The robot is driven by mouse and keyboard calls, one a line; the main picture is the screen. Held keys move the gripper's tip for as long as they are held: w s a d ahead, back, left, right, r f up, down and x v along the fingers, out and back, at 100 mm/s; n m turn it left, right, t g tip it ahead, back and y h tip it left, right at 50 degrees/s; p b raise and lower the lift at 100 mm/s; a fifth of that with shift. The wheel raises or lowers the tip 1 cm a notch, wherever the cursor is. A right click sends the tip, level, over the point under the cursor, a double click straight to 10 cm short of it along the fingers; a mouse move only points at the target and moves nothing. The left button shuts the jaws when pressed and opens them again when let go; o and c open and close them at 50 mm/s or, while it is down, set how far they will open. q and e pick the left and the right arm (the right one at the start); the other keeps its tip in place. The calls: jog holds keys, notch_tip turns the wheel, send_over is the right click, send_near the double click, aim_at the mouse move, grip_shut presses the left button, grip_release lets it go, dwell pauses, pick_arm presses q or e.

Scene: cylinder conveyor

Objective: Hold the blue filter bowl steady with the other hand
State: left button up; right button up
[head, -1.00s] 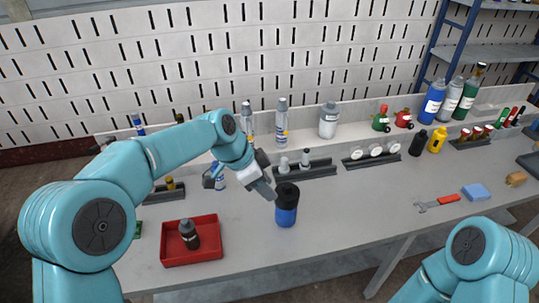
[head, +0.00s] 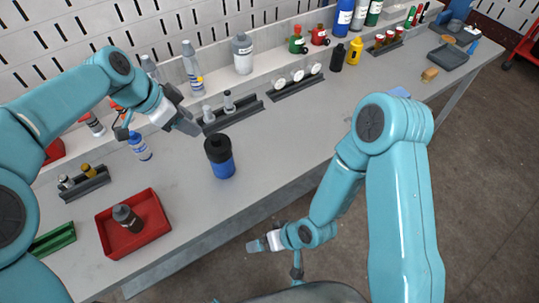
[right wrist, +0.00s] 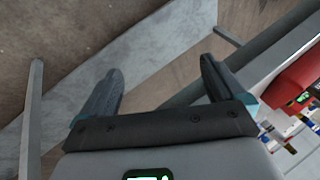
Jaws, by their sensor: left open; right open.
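The blue filter bowl (head: 222,167) with a black top (head: 217,146) stands upright on the grey workbench in the head view. My left gripper (head: 192,124) is just above and to the left of it, open, with a gap between it and the black top. My right gripper (head: 254,245) is in front of the bench's near edge, below the bowl in the picture, open and empty. In the right wrist view its two fingers (right wrist: 160,90) are spread apart with floor behind them. The bowl is not seen in that view.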

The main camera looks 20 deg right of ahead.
jog(key=w+a+r+n+t+y, duration=0.1)
jog(key=w+a+r+n+y, duration=0.3)
jog(key=a+r, duration=0.45)
jog(key=n+t+y, duration=0.2)
jog(key=n+t, duration=0.2)
jog(key=n, duration=0.2)
send_near(231, 160)
jog(key=shift+h, duration=0.3)
jog(key=x, duration=1.1)
jog(key=shift+w+a+r, duration=0.1)
jog(key=shift+a+r, duration=0.05)
jog(key=shift+a, duration=0.35)
